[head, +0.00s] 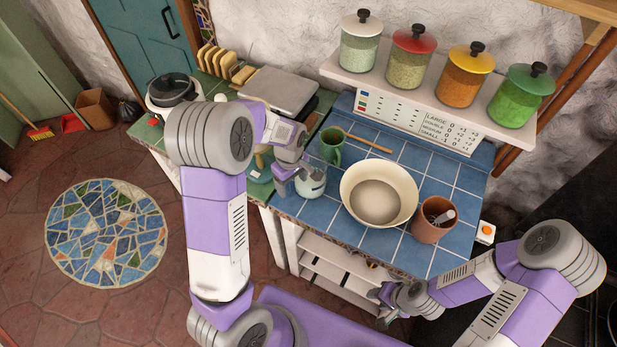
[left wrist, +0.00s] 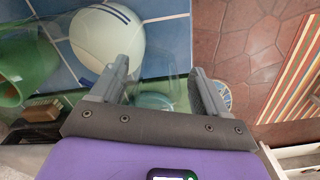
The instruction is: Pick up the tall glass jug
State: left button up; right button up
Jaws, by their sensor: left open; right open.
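The tall glass jug (left wrist: 168,62) is clear and shows only faintly in the left wrist view, beyond and between my left fingers. A teal round shape (left wrist: 155,101) shows low between the fingers. In the head view I cannot clearly make the jug out near my left gripper. My left gripper (head: 284,174) is open, over the counter's front edge, beside a white jar with blue bands (head: 312,186); its fingers also show in the left wrist view (left wrist: 160,85). I cannot tell whether they touch the jug. My right gripper (head: 382,303) is open and empty, low in front of the counter.
A green mug (head: 332,147), a cream bowl (head: 379,193) and a terracotta pot (head: 433,221) stand on the blue tiles (head: 318,219). A wooden spoon (head: 369,143) lies behind the bowl. Several lidded jars stand on the shelf (head: 334,68). The front left tiles are clear.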

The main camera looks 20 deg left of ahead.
pick_arm(q)
grip_shut()
dwell(0.4)
notch_tip(320, 180, up, 10)
jog(key=shift+r+p, duration=0.1)
jog(key=shift+p, duration=0.25)
dwell(0.3)
jog(key=c, duration=0.7)
grip_release()
grip_shut()
